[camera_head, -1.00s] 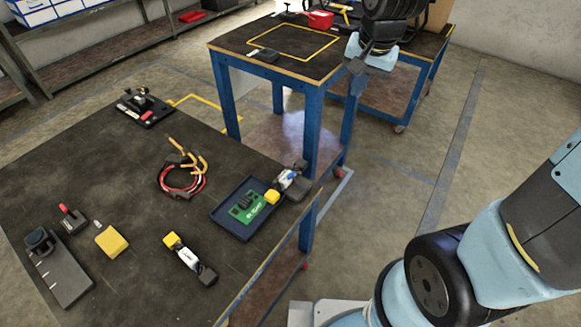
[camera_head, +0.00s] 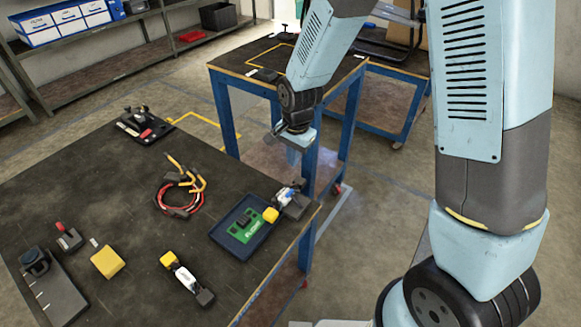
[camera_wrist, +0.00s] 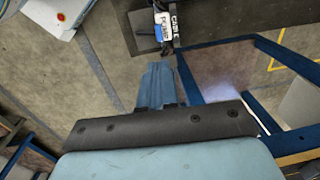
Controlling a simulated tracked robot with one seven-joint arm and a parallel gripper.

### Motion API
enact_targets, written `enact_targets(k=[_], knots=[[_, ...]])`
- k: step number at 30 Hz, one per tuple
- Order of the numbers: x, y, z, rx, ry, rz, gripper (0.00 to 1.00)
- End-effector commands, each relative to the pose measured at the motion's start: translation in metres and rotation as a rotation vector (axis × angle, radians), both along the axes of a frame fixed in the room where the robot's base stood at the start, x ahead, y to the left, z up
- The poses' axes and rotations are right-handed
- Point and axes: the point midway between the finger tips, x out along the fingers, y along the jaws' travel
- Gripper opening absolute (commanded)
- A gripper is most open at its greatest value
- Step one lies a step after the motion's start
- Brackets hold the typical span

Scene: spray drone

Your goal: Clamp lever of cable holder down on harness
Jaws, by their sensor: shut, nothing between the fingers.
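My gripper (camera_head: 293,138) is shut and empty, in the air beyond the near table's right corner. Its pale blue fingers (camera_wrist: 157,85) are together in the wrist view. A small black device with white and blue labels (camera_head: 288,194) lies at that corner; it shows ahead of the fingertips in the wrist view (camera_wrist: 163,25), where one label seems to read "CABLE". A looped red and black cable bundle with orange ends (camera_head: 180,192), likely the harness, lies on the table. A black fixture plate (camera_head: 144,127) is at the back corner. I cannot tell for sure which thing is the cable holder, or its lever's position.
On the near table (camera_head: 130,215) are a blue tray with a green board (camera_head: 232,236), a yellow block (camera_head: 107,262), a yellow-ended device (camera_head: 186,278) and a red-handled part (camera_head: 68,237). A blue-framed table (camera_head: 240,72) stands behind. Shelving (camera_head: 95,75) lines the back.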

Motion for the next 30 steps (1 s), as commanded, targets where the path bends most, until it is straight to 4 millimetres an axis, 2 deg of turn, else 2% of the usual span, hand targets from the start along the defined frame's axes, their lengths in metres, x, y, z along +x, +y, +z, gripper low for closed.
enact_targets(k=[21, 30], knots=[[0.003, 0.006, -0.099, -0.001, 0.002, 0.001, 0.00], [0.005, 0.008, -0.124, -0.001, 0.000, 0.001, 0.00]])
